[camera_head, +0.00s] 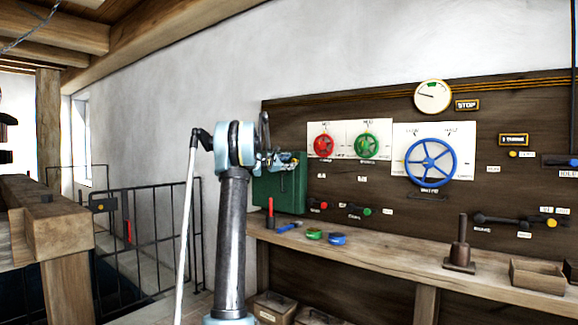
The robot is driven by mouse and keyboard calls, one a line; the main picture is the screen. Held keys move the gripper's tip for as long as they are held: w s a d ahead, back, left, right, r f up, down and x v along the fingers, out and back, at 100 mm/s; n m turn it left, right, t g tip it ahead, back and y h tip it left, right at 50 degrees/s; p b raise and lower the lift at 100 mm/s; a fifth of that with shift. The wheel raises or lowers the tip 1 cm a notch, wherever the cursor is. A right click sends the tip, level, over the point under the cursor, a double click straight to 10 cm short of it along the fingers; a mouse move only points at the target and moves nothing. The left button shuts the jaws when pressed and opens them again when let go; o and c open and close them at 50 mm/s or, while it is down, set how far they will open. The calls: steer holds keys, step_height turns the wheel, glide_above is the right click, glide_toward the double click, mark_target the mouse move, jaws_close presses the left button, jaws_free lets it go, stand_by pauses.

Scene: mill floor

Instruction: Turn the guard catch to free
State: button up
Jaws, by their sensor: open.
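My gripper (289,160) is at the top of my raised arm, in the middle of the view. It is open and empty, and in the picture it overlaps the upper part of a green box at the left end of the wooden panel. A black railing gate (150,236) stands at the left, well apart from my gripper. A small dark plate with a yellow dot (103,205) sits on it, with a red upright piece (128,231) beside it. I cannot tell for sure which part is the guard catch, and no setting on it is readable.
The wooden panel (480,110) carries red, green and blue handwheels (430,162), a round gauge (433,95) and small levers. A bench (400,255) below holds a wooden post, an open box and small coloured items. A thick timber post (55,230) stands front left.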

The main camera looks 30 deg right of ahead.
steer(key=shift+x, duration=0.8)
steer(key=shift+s, duration=0.1)
jaws_close()
